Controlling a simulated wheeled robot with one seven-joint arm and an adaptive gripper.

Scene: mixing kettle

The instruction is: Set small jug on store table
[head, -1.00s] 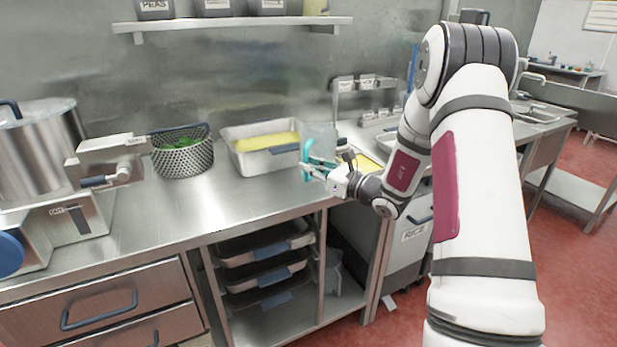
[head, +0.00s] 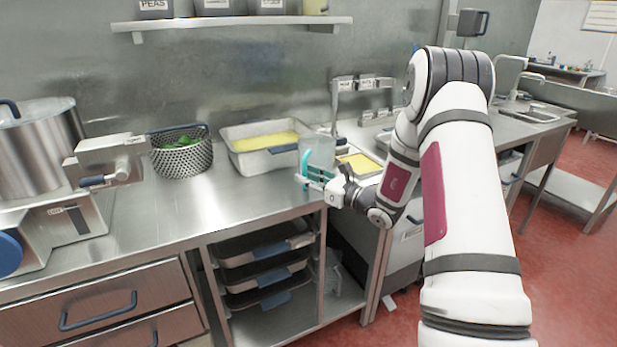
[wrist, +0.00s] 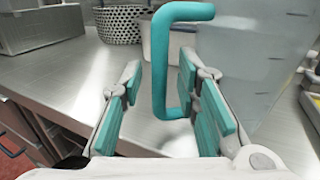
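The small jug is clear with a teal handle (head: 305,164). It stands upright at the right end of the steel counter (head: 240,195), apparently resting on it; its base is partly hidden by my gripper. In the wrist view its clear wall (wrist: 250,75) fills the right side and the handle (wrist: 160,65) hangs near the middle. My gripper (wrist: 160,115) is open, its teal-padded fingers apart on either side of the handle's upright bar, with a gap visible on the left. In the head view my gripper (head: 318,186) is at the jug's front.
A steel pan of yellow food (head: 262,160) sits just left of the jug. A perforated basket with greens (head: 182,160), a scale (head: 65,225) and a large pot (head: 38,150) stand farther left. Another yellow-filled tray (head: 358,163) is to the right. The front middle counter is clear.

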